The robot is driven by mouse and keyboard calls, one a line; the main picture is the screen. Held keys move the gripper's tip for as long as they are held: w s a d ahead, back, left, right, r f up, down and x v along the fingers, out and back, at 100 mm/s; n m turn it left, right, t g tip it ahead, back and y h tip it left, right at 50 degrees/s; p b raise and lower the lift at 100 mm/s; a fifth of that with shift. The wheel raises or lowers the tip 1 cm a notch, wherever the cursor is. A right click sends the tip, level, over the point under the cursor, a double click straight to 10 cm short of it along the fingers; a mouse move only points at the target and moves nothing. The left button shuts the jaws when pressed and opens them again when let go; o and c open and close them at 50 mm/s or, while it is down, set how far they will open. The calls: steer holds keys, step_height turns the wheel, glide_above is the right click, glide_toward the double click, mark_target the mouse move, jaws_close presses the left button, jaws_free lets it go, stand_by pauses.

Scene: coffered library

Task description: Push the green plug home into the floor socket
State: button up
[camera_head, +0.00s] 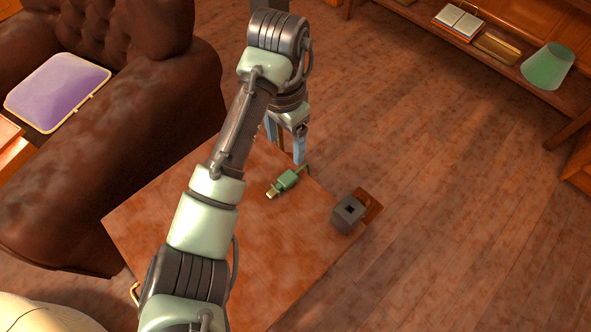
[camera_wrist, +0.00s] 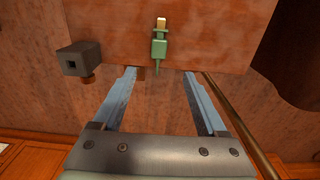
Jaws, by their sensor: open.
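The green plug (camera_head: 287,181) lies on the wooden table top, its brass-coloured end toward the lower left and a thin green tail toward the upper right. It also shows in the wrist view (camera_wrist: 159,46), just beyond and between the fingertips. My gripper (camera_head: 289,155) is open and empty, with two blue fingers; in the wrist view the fingers (camera_wrist: 160,72) are spread apart, short of the plug. The socket, a grey block (camera_head: 348,214) with a dark square hole, sits at the table's right edge; the wrist view shows it at the left (camera_wrist: 80,60).
The table top (camera_head: 150,215) is otherwise mostly bare. A brown leather armchair (camera_head: 150,120) with a purple cushion (camera_head: 57,92) stands at the left. A shelf at the upper right holds a green lampshade (camera_head: 547,67) and an open book (camera_head: 459,21). The wood floor (camera_head: 430,130) between is clear.

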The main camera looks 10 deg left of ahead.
mark_target(285, 179)
steer(key=f+b, duration=0.1)
steer(key=f, duration=0.3)
steer(key=f+b, duration=0.2)
steer(key=f, duration=0.2)
steer(key=f+b, duration=0.1)
steer(key=f, duration=0.3)
steer(key=shift+s+a+f+b, duration=0.1)
steer(key=shift+s+f+b, duration=0.25)
steer(key=shift+f, duration=0.05)
jaws_close()
